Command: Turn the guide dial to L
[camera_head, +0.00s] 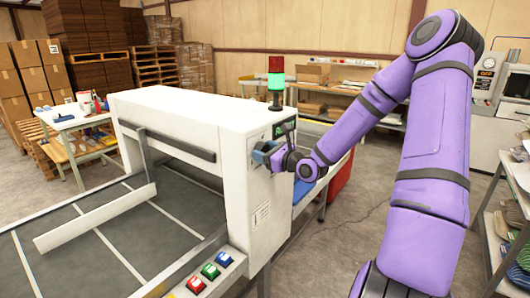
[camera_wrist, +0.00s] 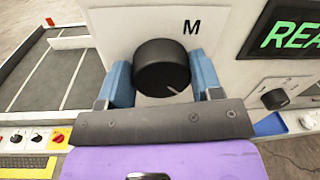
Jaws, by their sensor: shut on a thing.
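The guide dial (camera_wrist: 162,62) is a round black knob on the white panel of the machine (camera_head: 195,118). The letter M (camera_wrist: 190,27) is printed above it to the right. A pale pointer line shows at the dial's lower right edge in the wrist view. Other dial letters are not visible. My gripper (camera_wrist: 161,78) has a blue finger on each side of the dial and is shut on it. In the head view my gripper (camera_head: 264,155) is at the machine's right end panel, and it hides the dial.
A smaller black knob (camera_wrist: 275,98) and a green-lit display (camera_wrist: 292,32) sit right of the dial. A dark conveyor bed (camera_head: 150,235) with a white bar (camera_head: 95,218) lies left. Red, green and blue buttons (camera_head: 210,271) are at the front. Shelves (camera_head: 505,220) stand right.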

